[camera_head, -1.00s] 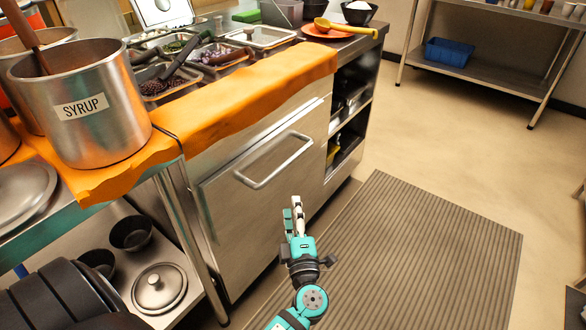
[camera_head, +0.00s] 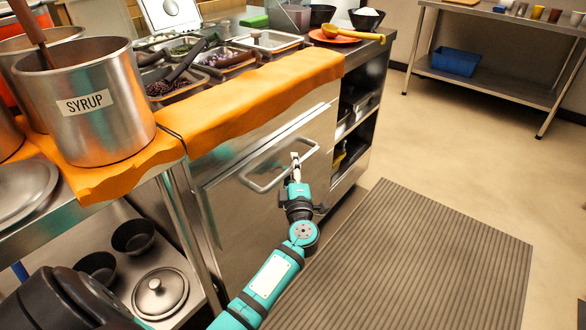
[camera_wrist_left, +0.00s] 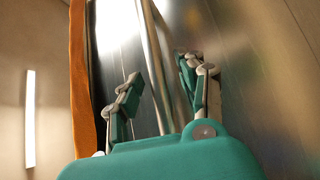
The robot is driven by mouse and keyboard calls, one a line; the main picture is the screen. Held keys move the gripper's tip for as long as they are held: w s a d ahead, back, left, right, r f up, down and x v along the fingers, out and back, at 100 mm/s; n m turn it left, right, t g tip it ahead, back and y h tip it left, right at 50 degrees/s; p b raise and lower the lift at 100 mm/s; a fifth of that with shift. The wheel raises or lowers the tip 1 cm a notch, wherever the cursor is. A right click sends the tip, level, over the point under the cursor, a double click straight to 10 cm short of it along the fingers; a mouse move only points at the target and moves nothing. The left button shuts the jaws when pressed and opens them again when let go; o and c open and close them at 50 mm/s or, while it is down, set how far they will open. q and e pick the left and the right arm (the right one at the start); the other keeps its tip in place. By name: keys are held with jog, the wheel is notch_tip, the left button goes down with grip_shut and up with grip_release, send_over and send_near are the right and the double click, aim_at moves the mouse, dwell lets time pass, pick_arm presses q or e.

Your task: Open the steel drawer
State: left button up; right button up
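The steel drawer (camera_head: 232,225) is closed in the front of the counter, below the orange cloth-like edge. Its bar handle (camera_head: 262,189) crosses the upper part of the drawer front. My left gripper (camera_head: 295,163) is at the right part of the handle. In the left wrist view the handle (camera_wrist_left: 154,62) runs between the two fingers of the left gripper (camera_wrist_left: 160,78). The fingers stand apart, with visible gaps to the bar on both sides. My right gripper is not in view.
A steel pot marked SYRUP (camera_head: 88,125) stands on the counter at left. Topping pans (camera_head: 180,90) sit on top. Open shelves (camera_head: 355,110) are right of the drawer. A ribbed mat (camera_head: 430,255) covers the clear floor in front.

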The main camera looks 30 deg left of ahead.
pick_arm(q)
grip_shut()
jog(key=shift+d, duration=0.1)
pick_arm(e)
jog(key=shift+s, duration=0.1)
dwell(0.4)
